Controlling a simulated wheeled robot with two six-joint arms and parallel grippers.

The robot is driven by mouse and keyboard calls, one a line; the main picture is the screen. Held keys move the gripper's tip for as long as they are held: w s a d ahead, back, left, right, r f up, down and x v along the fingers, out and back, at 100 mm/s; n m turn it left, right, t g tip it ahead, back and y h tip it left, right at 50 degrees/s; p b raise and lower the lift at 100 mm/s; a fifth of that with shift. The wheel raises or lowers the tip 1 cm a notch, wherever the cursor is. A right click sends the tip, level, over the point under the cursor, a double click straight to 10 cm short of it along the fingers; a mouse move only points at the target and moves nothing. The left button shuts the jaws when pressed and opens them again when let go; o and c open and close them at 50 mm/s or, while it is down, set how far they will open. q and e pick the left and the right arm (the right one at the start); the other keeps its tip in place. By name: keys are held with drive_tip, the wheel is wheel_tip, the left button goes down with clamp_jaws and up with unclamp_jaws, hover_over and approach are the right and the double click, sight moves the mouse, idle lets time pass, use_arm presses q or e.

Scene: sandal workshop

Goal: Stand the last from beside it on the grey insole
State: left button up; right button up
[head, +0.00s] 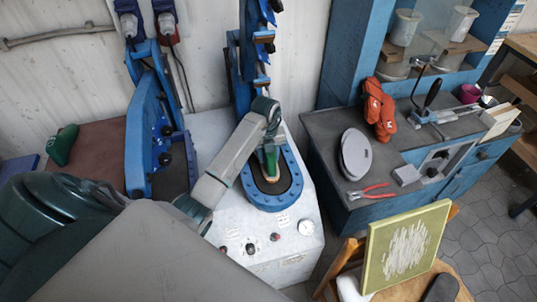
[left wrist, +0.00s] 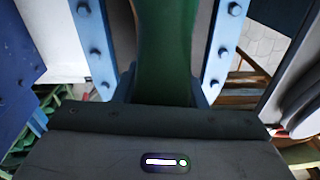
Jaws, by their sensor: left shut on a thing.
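My left gripper (head: 268,148) reaches over the blue-rimmed oval bed (head: 291,197) of the press. It is shut on a green last (head: 271,163), held about upright over the bed's dark middle. In the left wrist view the green last (left wrist: 165,55) rises from the jaws between the bolted blue rims. A narrow tan edge shows at the last's lower end. I cannot tell whether the last touches what is under it. I cannot clearly make out the grey insole; the last and gripper cover part of the bed. My right gripper is not in view.
Another green last (head: 63,145) lies on a brown surface at the left. A blue press arm (head: 150,125) stands between. At the right, a bench holds a grey oval disc (head: 355,155), red-handled pliers (head: 371,191) and red gloves (head: 378,108). A green-framed panel (head: 405,250) stands in front.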

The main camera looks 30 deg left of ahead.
use_arm(q)
drive_tip(key=o, duration=1.1)
wheel_tip(320, 180, up, 4)
drive_tip(key=shift+a+f+b, duration=0.1)
drive_tip(key=shift+b, duration=0.95)
wheel_tip(320, 180, up, 2)
drive_tip(key=shift+r+p, duration=0.15)
drive_tip(key=shift+p, duration=0.35)
drive_tip(key=shift+a+r+p, duration=0.1)
drive_tip(key=shift+r+p, duration=0.5)
drive_tip(key=shift+r, duration=0.15)
drive_tip(key=shift+f, duration=0.2)
